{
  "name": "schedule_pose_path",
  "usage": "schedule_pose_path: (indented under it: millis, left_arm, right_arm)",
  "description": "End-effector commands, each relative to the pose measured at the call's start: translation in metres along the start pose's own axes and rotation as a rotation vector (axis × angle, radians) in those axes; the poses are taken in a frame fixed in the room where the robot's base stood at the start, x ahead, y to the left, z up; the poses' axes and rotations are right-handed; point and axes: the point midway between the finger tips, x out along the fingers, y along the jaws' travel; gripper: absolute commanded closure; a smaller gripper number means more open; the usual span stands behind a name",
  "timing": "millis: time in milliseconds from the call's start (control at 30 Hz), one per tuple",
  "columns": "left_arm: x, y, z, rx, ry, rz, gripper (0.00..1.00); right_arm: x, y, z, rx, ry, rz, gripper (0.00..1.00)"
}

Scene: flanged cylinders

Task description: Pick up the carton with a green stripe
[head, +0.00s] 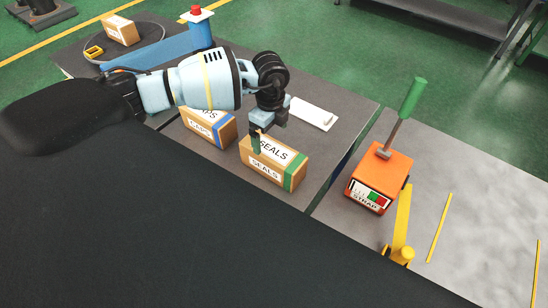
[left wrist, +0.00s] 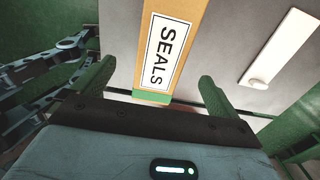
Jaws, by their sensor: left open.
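The carton with a green stripe (head: 264,171) is a brown box labelled SEALS, standing on the grey table in the head view. Its stripe runs around its right end. My left gripper (head: 257,148) is over the left part of this carton, pointing down; one green finger shows in front of the box. In the left wrist view the carton (left wrist: 184,20) lies in line with the gap between the two open green fingers of the gripper (left wrist: 156,84), and its green stripe shows near the gripper's palm. Contact cannot be told. My right gripper is not in view.
A blue-striped carton (head: 214,133) stands close on the left. A white flat object (head: 312,113) lies behind. An orange strapping unit (head: 386,165) with a green-handled lever stands to the right, beyond a gap between tables. Another small carton (head: 120,31) sits at the far left.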

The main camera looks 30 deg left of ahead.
Motion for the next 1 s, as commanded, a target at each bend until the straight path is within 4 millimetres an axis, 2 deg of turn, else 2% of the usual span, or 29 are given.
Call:
schedule_pose_path:
  millis: [200,467,700,800,1000]
  left_arm:
    - [0.022,0.001,-0.002,0.001,0.004,0.004,0.02]
    - [0.032,0.0,-0.002,0.002,0.004,0.003,0.02]
    - [0.066,-0.003,-0.005,0.003,0.004,0.005,0.02]
    - [0.074,-0.003,-0.005,0.003,0.005,0.003,0.02]
    - [0.077,-0.003,-0.005,0.003,0.005,0.0,0.02]
  right_arm:
    - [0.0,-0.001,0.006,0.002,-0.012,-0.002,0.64]
    - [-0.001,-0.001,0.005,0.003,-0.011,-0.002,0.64]
    - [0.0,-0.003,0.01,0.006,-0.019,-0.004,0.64]
    - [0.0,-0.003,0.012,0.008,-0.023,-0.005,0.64]
    - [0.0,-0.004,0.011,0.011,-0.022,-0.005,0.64]
